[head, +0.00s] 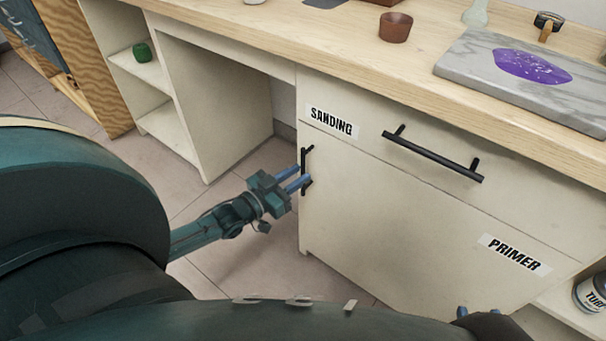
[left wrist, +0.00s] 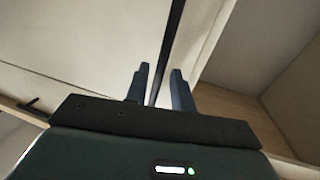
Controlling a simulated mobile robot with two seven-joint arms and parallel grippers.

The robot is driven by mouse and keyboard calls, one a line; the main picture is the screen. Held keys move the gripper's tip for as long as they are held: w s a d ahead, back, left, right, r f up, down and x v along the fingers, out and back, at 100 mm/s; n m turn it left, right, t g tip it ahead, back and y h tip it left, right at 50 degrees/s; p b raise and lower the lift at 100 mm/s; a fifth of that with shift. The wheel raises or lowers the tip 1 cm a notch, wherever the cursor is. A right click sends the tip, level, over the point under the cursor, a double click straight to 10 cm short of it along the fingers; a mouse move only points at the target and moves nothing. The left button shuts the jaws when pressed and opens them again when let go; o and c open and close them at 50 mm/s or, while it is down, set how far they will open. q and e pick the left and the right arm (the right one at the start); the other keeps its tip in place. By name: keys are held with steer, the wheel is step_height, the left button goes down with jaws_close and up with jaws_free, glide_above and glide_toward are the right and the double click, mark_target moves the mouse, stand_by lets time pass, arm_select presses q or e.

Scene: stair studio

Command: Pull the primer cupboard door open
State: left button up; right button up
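The primer cupboard door (head: 400,235) is a cream panel labelled PRIMER, shut flush under the SANDING drawer. Its black upright bar handle (head: 304,158) is at the door's upper left edge. My left gripper (head: 303,180) is at the lower half of this handle. In the left wrist view, the dark bar (left wrist: 171,50) runs between the two blue fingertips (left wrist: 160,72), with a gap on each side, so the gripper is open around it. My right gripper (head: 479,312) shows only its blue fingertips at the bottom edge, spread apart and empty.
The SANDING drawer (head: 350,125) has a black horizontal handle (head: 432,155). Left of the cupboard is an open knee space (head: 225,100) and a shelf unit with a green item (head: 142,52). A can (head: 590,293) stands at the lower right.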

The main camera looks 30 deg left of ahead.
arm_select(q)
steer(key=shift+x, duration=1.2)
steer(key=shift+c, duration=0.6)
jaws_close()
